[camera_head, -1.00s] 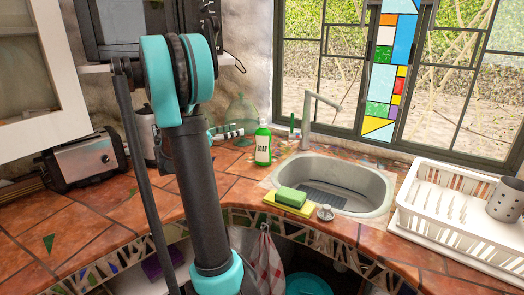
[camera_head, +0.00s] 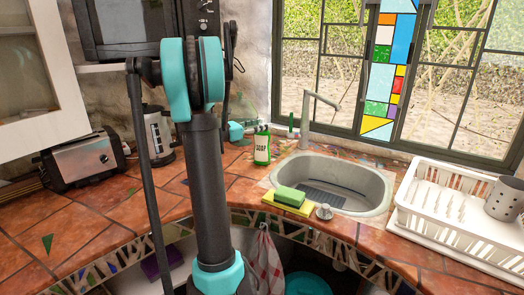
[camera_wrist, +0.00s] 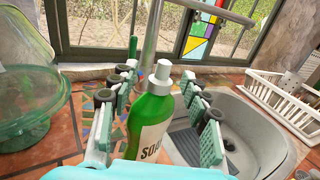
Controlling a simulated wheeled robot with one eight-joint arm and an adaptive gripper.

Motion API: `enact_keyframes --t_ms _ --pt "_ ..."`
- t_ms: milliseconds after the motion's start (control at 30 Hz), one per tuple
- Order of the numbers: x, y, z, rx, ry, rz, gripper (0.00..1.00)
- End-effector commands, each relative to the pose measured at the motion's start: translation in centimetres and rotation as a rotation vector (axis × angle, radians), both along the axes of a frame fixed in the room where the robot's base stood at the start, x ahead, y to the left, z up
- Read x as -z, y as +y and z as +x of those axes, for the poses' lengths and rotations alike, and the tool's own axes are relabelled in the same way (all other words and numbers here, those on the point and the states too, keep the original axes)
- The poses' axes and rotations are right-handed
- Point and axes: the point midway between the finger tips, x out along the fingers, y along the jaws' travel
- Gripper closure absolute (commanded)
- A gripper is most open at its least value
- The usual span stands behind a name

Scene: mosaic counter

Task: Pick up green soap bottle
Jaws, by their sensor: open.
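The green soap bottle (camera_head: 262,147) stands upright on the tiled counter, left of the sink. It has a white label with dark letters. In the wrist view the bottle (camera_wrist: 152,118) and its white cap are close, between the two finger pads. My gripper (camera_wrist: 158,118) is open, with a finger on each side of the bottle and visible room around it. The bottle's lower part is hidden by the gripper body in the wrist view. In the head view my gripper is mostly behind my arm, with part showing left of the bottle.
The sink (camera_head: 333,184) with a faucet (camera_head: 312,112) is right of the bottle. A green-and-yellow sponge (camera_head: 289,198) lies at the sink's front left. A glass jar (camera_wrist: 32,105) stands left of the gripper. A white dish rack (camera_head: 455,215) is at far right.

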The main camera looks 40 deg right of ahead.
Motion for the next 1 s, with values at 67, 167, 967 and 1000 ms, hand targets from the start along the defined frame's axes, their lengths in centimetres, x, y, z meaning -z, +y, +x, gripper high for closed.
enact_keyframes --t_ms 67,167,967,1000 --pt "0.0 -0.66 -0.14 0.0 0.0 0.0 0.53" --pt "-0.01 -0.73 -0.11 -0.001 0.0 0.0 0.53" --pt "-0.09 -0.67 -0.12 -0.001 0.0 -0.001 1.0" --pt "-0.18 -0.67 -0.12 -0.001 0.0 -0.001 1.0"
